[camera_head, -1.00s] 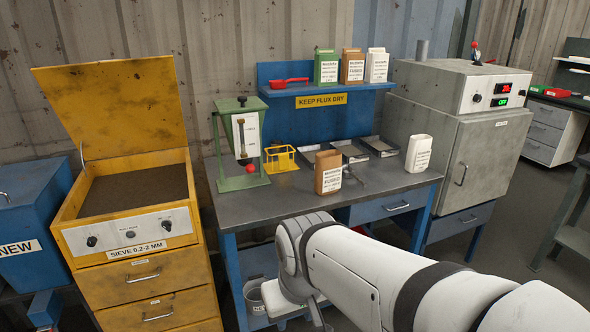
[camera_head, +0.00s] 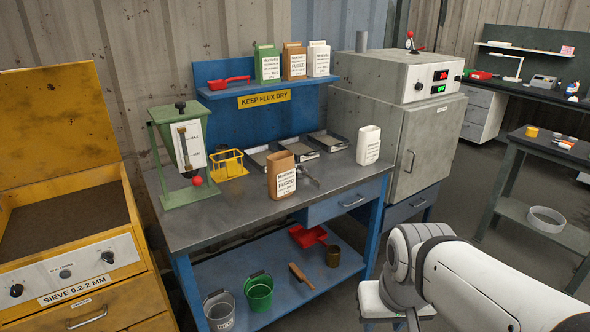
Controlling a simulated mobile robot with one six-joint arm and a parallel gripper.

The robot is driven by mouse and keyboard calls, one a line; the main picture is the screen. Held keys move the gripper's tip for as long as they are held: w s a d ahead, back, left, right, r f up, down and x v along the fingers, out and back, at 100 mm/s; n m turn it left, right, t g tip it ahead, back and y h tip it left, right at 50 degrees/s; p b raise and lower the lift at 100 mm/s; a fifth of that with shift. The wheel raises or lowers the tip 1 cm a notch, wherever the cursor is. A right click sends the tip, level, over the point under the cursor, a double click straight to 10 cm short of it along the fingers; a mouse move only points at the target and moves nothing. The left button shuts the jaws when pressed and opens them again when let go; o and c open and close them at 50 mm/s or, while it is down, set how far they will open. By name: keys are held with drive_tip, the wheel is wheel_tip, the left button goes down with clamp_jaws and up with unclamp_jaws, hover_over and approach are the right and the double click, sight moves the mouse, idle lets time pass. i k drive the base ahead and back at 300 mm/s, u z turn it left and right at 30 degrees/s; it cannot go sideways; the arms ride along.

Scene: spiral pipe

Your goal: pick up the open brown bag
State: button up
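A brown bag (camera_head: 282,177) with a white label stands upright near the front of the grey worktop; its top looks open. Another brown bag (camera_head: 294,62) stands on the blue shelf between a green bag (camera_head: 267,64) and a white bag (camera_head: 318,60). A second white bag (camera_head: 368,145) stands on the worktop to the right. My gripper (camera_head: 412,319) is at the bottom edge, right of the bench and well below the worktop brown bag. It is mostly cut off, so its fingers cannot be judged. The bag is apart from it.
The worktop (camera_head: 235,210) also holds a green stand (camera_head: 183,160), a yellow frame (camera_head: 229,164) and metal trays (camera_head: 328,140). A metal handle lies right beside the brown bag. Buckets (camera_head: 258,292) and a red dustpan (camera_head: 307,236) sit below. A grey oven (camera_head: 410,130) stands right.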

sight(281, 170)
drive_tip(key=u, duration=0.05)
drive_tip(key=i, duration=1)
drive_tip(key=z, duration=0.05)
